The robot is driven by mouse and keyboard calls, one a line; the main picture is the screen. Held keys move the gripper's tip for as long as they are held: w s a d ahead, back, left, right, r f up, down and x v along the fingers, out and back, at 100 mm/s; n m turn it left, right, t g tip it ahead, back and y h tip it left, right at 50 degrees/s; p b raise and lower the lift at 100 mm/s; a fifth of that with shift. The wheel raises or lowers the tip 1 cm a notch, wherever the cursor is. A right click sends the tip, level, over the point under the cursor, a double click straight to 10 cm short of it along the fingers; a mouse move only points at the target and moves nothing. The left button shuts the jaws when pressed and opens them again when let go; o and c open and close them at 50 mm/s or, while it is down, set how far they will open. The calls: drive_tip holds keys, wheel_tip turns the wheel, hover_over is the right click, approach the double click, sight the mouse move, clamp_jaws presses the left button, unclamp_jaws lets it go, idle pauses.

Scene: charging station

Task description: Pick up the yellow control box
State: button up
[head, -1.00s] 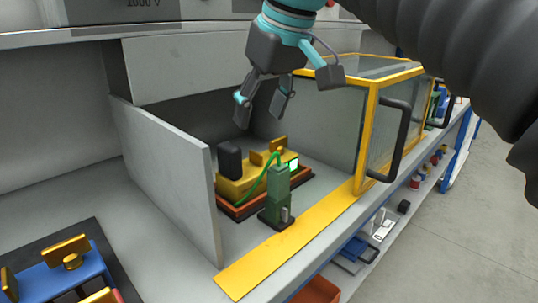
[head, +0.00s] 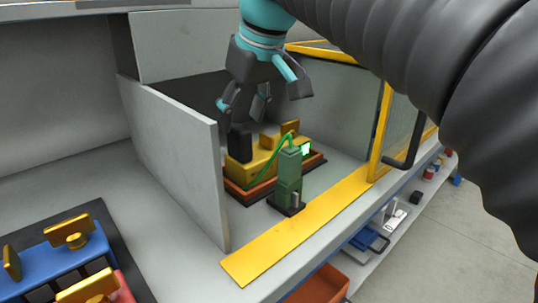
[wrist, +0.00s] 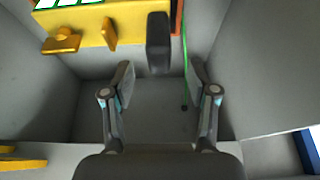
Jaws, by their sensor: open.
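The yellow control box (head: 242,172) sits in a reddish-brown tray (head: 238,197) inside the grey-walled bay. It has a black block (head: 240,142) on its left end, yellow knobs on top and a lit pale screen (head: 307,149). A green cable (head: 266,172) runs from it to a green post-like device (head: 290,175) in front. My gripper (head: 245,104) is open and empty above the box, near the black block. In the wrist view the yellow box (wrist: 88,30) and black block (wrist: 158,42) show at the top, beyond my open fingers (wrist: 162,75).
A grey partition (head: 180,150) stands left of the box. A yellow-framed glass door (head: 385,125) with a black handle stands to the right. A yellow strip (head: 290,230) marks the bay's front edge. A blue unit with yellow knobs (head: 68,258) sits at lower left.

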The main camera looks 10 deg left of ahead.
sight(240, 127)
drive_tip(key=x, duration=0.4)
drive_tip(key=shift+f+b, duration=0.3)
drive_tip(key=shift+f, duration=0.15)
drive_tip(key=shift+r, duration=0.1)
clamp_jaws()
